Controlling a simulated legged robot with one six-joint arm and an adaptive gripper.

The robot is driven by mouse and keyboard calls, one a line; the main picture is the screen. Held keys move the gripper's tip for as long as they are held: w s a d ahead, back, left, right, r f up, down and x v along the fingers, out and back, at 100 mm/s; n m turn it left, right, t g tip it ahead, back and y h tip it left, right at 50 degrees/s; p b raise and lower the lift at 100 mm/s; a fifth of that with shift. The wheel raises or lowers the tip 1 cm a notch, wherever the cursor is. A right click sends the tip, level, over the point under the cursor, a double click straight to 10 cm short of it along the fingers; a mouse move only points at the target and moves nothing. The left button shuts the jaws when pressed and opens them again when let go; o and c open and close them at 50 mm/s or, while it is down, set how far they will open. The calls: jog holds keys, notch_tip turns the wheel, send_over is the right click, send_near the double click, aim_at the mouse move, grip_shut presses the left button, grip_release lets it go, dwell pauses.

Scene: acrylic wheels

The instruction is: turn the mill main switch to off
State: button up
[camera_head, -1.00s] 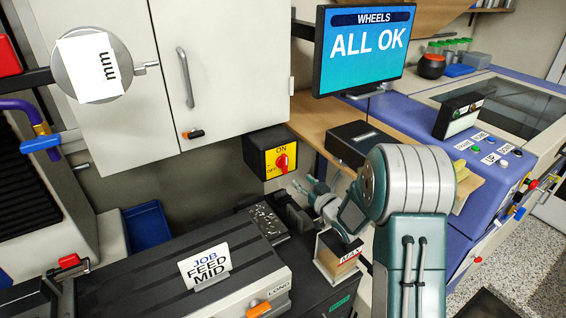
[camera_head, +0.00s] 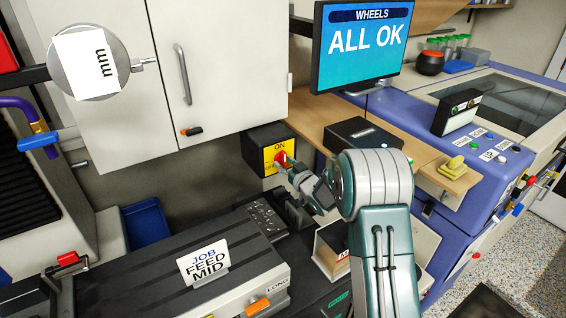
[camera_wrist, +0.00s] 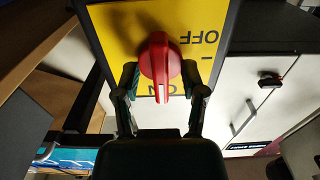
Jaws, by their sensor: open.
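The main switch is a dark box with a yellow plate (camera_head: 271,152), on the wall below the white cabinet. Its red knob (camera_head: 281,158) is partly hidden by my gripper (camera_head: 287,169) in the head view. In the wrist view the plate appears upside down, and the red knob (camera_wrist: 159,62) points down towards the ON mark, with OFF at the upper right. My gripper (camera_wrist: 160,78) is open, one finger on each side of the knob. Narrow gaps seem to show between fingers and knob; contact cannot be told.
A dark machine bed with a job card (camera_head: 204,262) lies below left of the switch. A wooden shelf with a black box (camera_head: 362,138) and a monitor (camera_head: 362,45) stand to the right. The white cabinet (camera_head: 220,70) hangs above.

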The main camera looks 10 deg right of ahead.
grip_shut()
jog(key=n, duration=0.4)
jog(key=shift+n, duration=0.3)
